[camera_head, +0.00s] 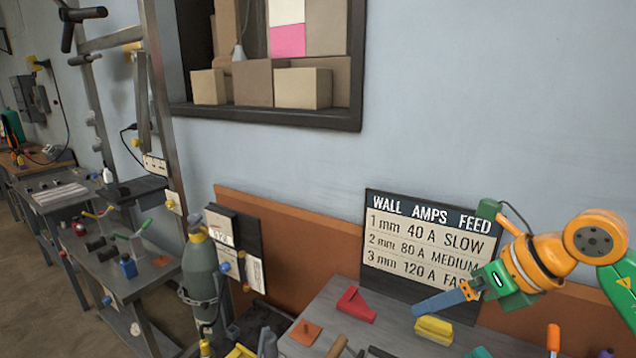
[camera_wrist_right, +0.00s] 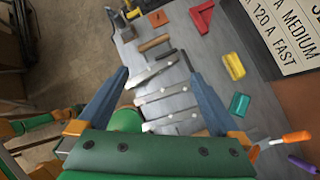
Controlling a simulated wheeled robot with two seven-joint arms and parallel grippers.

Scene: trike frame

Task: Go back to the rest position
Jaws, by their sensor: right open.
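My right gripper (camera_head: 438,302) is at the right of the head view, in front of the sign and above the grey workbench (camera_head: 335,298). Its blue fingers point left, seen from the side. In the right wrist view the two fingers of the right gripper (camera_wrist_right: 155,66) stand wide apart with nothing held between them. Metal tools with wooden handles lie on the bench below, apart from the fingers. My left gripper cannot be made out in either view.
The bench bears a red wedge (camera_head: 356,304), a yellow block (camera_head: 434,329) and an orange plate (camera_head: 305,332). The lettered sign (camera_head: 425,243) stands behind, against the wall. A grey-green gas cylinder (camera_head: 200,276) is left of the bench. The air above the bench's left part is clear.

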